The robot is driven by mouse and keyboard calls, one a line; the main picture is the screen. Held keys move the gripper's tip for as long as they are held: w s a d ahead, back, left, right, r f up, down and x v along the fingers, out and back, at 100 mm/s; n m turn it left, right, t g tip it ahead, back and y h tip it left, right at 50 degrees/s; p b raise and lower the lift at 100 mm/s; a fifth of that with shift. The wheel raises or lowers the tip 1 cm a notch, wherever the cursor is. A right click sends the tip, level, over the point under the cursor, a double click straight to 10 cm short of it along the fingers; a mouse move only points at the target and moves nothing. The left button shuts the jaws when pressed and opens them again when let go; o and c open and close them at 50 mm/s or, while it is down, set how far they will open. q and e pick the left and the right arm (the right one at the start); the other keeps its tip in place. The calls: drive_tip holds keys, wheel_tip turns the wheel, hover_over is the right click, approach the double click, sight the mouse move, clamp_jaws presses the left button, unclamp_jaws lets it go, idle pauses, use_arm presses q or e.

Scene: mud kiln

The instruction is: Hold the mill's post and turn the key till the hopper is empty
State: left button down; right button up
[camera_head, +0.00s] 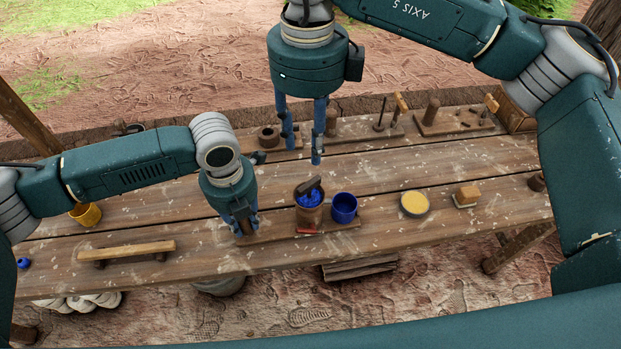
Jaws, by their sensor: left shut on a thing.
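The mill (309,215), a brown drum, stands on a wooden base board (275,233) on the table. Blue contents (313,199) show in its hopper, with the dark key (308,186) standing up from it. A blue cup (344,208) sits on the board just right of the drum. My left gripper (244,230) points down at the board's left end, shut on the brown post (241,213), which its fingers mostly hide. My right gripper (303,155) hangs above and behind the mill, fingers apart, empty, not touching the key.
A bowl of yellow stuff (414,204) and a brush-like block (466,196) lie right of the cup. Wooden stands with pegs (448,124) line the table's back. A low wooden bar (127,250) and a yellow cup (86,214) are at left. A small red piece (306,231) lies before the mill.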

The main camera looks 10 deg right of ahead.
sight(311, 184)
drive_tip(key=f+n, duration=0.4)
drive_tip(key=n, duration=0.1)
drive_tip(key=f+n, duration=0.4)
drive_tip(key=n, duration=0.1)
drive_tip(key=f+n, duration=0.4)
drive_tip(key=n, duration=0.1)
drive_tip(key=shift+s+d, duration=0.2)
clamp_jaws()
